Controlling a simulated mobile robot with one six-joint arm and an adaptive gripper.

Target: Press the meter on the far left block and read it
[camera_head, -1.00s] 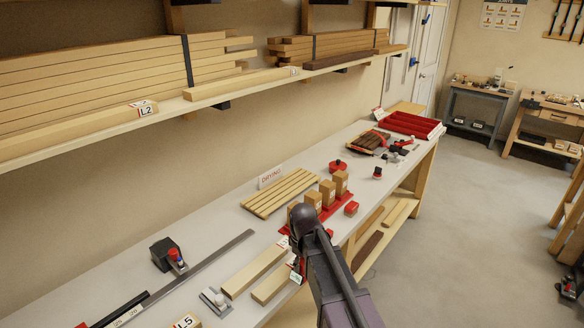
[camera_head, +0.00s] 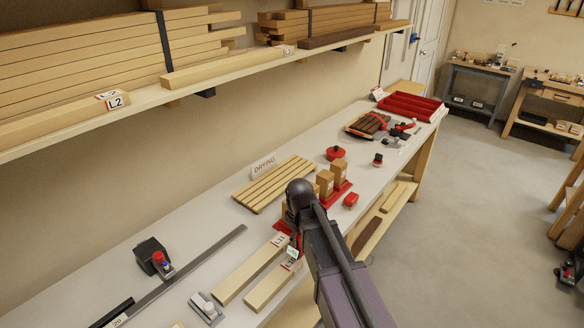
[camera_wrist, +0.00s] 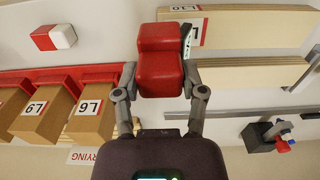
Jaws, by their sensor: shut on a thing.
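My gripper (camera_wrist: 158,78) is shut on the red meter (camera_wrist: 160,62); the meter's pale display edge shows at its right side. In the head view the meter (camera_head: 292,252) shows as a small pale face beside my gripper (camera_head: 298,238), over the near plank ends. Several upright wooden blocks (camera_head: 338,172) stand in a red holder (camera_head: 342,190). The nearer, leftmost ones are mostly hidden behind my arm. In the wrist view, labelled blocks (camera_wrist: 96,110) lie left of the meter, apart from it; another is partly behind my finger. The reading is not legible.
A drying rack (camera_head: 275,184) with slats lies behind the blocks. Two labelled planks (camera_head: 250,272) lie nearby. A red box (camera_head: 351,200) and red round pot (camera_head: 335,153) stand to the right. A black-and-red tool (camera_head: 154,258) and steel rule (camera_head: 200,262) are on the left.

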